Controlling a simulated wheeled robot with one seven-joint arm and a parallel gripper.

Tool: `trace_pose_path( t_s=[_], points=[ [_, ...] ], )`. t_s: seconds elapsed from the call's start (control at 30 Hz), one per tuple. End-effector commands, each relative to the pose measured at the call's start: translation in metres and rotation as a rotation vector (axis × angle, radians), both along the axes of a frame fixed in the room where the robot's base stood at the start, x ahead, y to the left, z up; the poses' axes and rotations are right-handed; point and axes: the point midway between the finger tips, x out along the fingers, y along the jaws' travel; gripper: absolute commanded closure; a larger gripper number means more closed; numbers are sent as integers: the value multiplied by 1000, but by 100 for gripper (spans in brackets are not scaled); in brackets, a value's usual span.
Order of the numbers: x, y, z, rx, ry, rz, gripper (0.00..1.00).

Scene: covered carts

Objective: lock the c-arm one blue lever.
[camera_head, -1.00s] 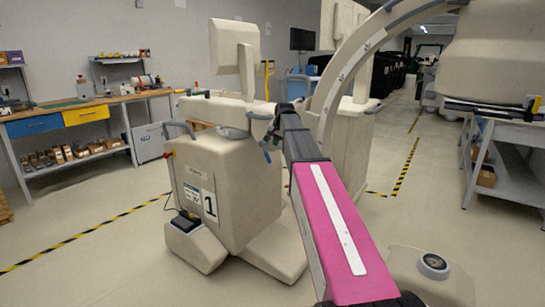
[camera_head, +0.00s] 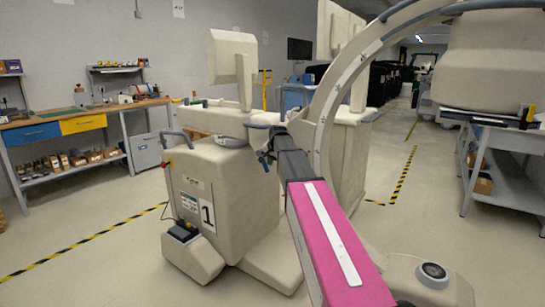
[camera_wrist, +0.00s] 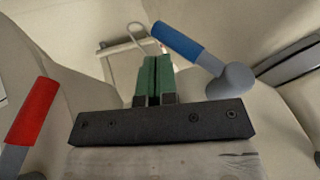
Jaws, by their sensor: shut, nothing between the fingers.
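The beige C-arm cart (camera_head: 222,195) marked with a "1" stands left of the middle in the head view. In the wrist view a blue lever (camera_wrist: 178,42) on a grey round hub (camera_wrist: 238,80) points up and left, just right of and beyond my fingertips. A red lever (camera_wrist: 32,112) stands at the left edge of that view. My gripper (camera_wrist: 153,65) has green fingers that are shut together and empty. I cannot tell whether they touch the blue lever.
The large curved arm (camera_head: 340,90) rises behind my arm. A workbench (camera_head: 85,115) stands at the left wall and a grey table (camera_head: 510,140) at the right. A beige base part with a round dark knob (camera_head: 433,271) lies at lower right. Floor is open at left.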

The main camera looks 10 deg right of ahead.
Motion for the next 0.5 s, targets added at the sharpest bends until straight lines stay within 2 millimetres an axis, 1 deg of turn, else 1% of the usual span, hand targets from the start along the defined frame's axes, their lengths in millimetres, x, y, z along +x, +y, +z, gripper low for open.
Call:
trace_pose_path(
  t_s=[0.03,0.2,0.5],
  points=[
    [4,1,-6,0,0,0,100],
    [9,2,-18,0,0,0,100],
    [11,2,-21,0,-1,0,100]
  ],
)
